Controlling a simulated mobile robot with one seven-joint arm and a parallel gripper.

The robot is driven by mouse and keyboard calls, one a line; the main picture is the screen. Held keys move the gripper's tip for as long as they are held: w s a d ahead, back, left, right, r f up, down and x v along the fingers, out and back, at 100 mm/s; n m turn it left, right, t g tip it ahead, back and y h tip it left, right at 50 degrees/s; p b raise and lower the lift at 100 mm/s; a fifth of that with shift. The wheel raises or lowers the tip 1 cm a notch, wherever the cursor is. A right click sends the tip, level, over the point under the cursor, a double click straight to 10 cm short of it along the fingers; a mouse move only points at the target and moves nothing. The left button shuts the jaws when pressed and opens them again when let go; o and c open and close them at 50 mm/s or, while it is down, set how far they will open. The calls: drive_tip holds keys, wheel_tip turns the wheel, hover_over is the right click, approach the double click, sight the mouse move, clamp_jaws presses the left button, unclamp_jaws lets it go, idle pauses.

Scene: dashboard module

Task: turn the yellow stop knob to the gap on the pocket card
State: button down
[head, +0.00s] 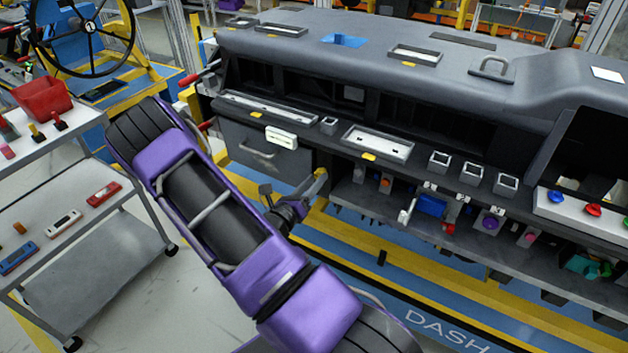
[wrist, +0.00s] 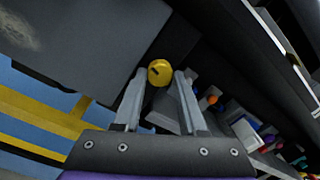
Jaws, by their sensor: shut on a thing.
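The yellow stop knob (wrist: 159,72) shows in the wrist view as a round yellow face with a short dark mark toward its left side. My gripper (wrist: 161,78) has one finger on each side of the knob and is shut on it. I cannot make out the pocket card for certain in either view.
A grey drawer front with a handle (head: 258,154) is left of my wrist. Several small knobs and parts line the lower shelf to the right, including a purple knob (head: 490,222).

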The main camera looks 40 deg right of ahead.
idle(0.3)
drive_tip(key=shift+c, duration=2.3)
unclamp_jaws()
drive_tip(key=shift+a, duration=0.1)
drive_tip(key=v, duration=1.7)
drive_tip(key=shift+a, duration=0.15)
